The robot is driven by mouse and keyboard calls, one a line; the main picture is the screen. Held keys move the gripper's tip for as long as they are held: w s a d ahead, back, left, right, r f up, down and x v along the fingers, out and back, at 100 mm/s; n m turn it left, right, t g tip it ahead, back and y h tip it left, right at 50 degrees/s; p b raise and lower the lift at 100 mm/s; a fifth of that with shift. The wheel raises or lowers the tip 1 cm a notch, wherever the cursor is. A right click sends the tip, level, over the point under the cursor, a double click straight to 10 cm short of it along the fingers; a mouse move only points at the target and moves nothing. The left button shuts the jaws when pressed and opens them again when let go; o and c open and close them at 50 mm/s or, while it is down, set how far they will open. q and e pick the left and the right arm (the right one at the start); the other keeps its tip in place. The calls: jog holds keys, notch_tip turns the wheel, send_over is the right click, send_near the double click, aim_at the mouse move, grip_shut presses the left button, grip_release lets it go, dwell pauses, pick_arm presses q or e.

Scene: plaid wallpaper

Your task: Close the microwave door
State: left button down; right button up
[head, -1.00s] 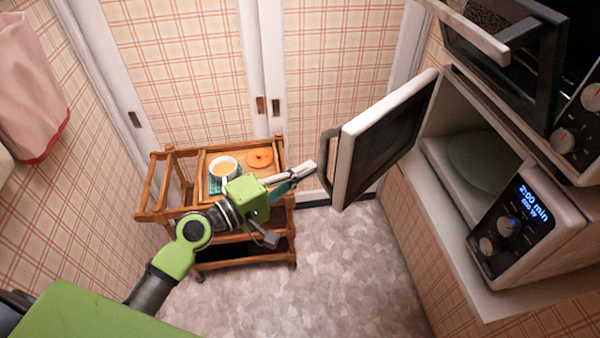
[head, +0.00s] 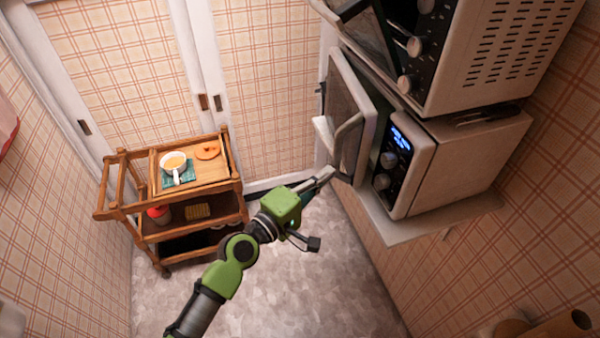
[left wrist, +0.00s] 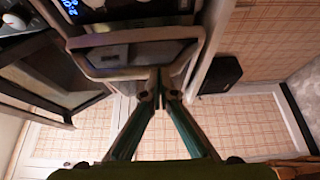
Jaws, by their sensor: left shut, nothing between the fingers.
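The microwave (head: 455,160) sits on a shelf at the right of the head view, its blue display lit. Its door (head: 349,95) is partly open, with a dark gap between the door and the body. A loop-shaped handle (head: 347,143) stands out from the door's front. My left gripper (head: 330,174) is shut and empty, its tips just below the door's lower edge by the handle. In the left wrist view, the shut fingertips (left wrist: 160,74) are close to the handle (left wrist: 138,72); I cannot tell whether they touch. My right gripper is not in view.
An oven (head: 490,50) with its door open stands above the microwave. A wooden cart (head: 236,186) with a cup (head: 173,163) on top stands left of my left arm. The floor (head: 300,285) in front is clear.

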aim_at(352, 163)
pick_arm(q)
jog(key=d, duration=0.1)
jog(key=d+n+y+p, duration=0.1)
jog(key=d, duration=0.1)
jog(key=shift+s+r+t, duration=0.1)
jog(key=shift+s+t, duration=0.05)
jog(key=shift+t, duration=0.25)
jog(key=shift+d, duration=0.2)
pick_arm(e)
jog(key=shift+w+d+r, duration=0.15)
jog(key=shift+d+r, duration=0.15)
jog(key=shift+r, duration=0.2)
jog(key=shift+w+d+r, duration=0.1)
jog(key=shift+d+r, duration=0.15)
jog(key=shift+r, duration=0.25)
pick_arm(q)
jog(key=shift+d, duration=0.1)
